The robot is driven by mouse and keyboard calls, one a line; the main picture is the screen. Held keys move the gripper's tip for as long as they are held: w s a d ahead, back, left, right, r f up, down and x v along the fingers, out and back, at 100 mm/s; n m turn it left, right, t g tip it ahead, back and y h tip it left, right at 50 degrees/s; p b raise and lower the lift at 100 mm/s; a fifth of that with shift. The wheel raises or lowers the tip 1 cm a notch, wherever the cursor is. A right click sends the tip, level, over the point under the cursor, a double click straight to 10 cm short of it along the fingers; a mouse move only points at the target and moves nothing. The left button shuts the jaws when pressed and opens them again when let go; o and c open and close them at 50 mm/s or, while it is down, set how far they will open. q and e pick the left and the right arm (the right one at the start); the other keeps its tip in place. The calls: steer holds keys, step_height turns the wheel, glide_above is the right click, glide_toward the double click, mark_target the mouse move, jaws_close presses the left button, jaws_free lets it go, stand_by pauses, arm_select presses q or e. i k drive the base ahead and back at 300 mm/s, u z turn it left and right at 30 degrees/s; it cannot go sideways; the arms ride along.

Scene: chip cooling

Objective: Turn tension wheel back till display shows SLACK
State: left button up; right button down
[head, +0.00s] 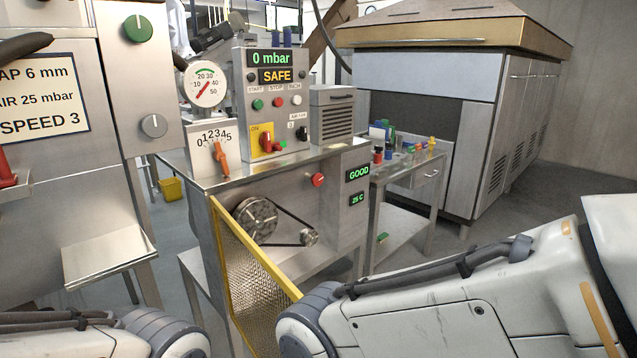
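The display (358,173) on the machine's right front panel reads GOOD in green. A smaller display (358,198) below it reads 25 C. A red knob (318,180) sits on the front panel left of the GOOD display; it may be the tension wheel, but no label on it is readable. Below it a black belt (288,216) runs around a large pulley (256,218) and a small pulley (310,237). Neither of my grippers is in view; only links of my arms show at the lower left and lower right, apart from the knob.
A yellow-framed mesh guard (250,275) stands swung open at the pulleys' left. The upper panel shows 0 mbar (269,58) and SAFE (275,76). An orange lever (221,160) stands by a numbered scale. A side table (400,167) with small items stands at right.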

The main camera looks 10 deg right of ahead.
mark_target(317, 179)
steer(key=z, duration=1.9)
steer(key=i, duration=3.1)
steer(key=u, duration=2.35)
